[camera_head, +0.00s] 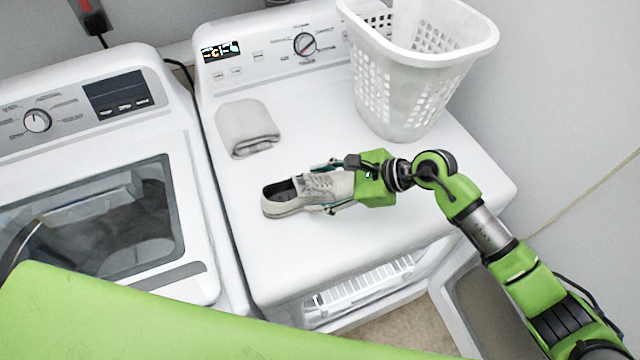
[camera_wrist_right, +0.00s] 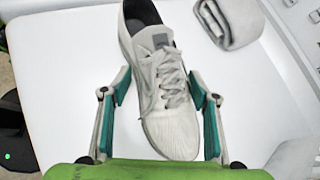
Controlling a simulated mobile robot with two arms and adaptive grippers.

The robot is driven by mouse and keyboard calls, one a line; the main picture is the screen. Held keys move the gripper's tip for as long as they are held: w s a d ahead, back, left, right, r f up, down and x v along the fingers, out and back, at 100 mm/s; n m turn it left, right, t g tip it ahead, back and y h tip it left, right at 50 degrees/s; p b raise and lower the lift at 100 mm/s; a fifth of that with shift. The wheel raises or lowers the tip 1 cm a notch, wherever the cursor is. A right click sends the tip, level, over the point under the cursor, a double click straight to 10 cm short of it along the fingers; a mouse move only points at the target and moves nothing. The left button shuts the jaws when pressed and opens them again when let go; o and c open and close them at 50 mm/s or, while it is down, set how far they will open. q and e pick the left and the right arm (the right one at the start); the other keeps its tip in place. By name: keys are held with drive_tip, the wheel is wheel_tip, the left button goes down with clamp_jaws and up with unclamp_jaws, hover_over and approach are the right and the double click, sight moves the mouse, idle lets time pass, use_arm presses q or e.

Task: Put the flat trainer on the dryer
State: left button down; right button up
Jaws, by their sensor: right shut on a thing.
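The flat trainer (camera_head: 288,197), a grey-white low shoe with a dark inside, is over the front part of the white dryer's top (camera_head: 310,115). Its heel points left and its toe points toward my right gripper (camera_head: 328,187). The right gripper is shut on the trainer, with one finger along each side of its front half. In the right wrist view the trainer (camera_wrist_right: 160,65) lies sole down between the teal finger pads. I cannot tell whether the sole touches the dryer top. My left gripper is not in view.
A folded grey towel (camera_head: 246,127) lies on the dryer behind the trainer. A white laundry basket (camera_head: 405,95) stands at the back right of the top. A washer (camera_head: 100,190) stands to the left. The dryer's front door (camera_head: 480,300) hangs open.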

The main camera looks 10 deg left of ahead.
drive_tip(key=shift+w, duration=0.1)
drive_tip(key=o, duration=2)
drive_tip(key=shift+o, duration=0.2)
drive_tip(key=b+v, duration=0.4)
drive_tip(key=v, duration=0.8)
drive_tip(key=shift+d, duration=0.15)
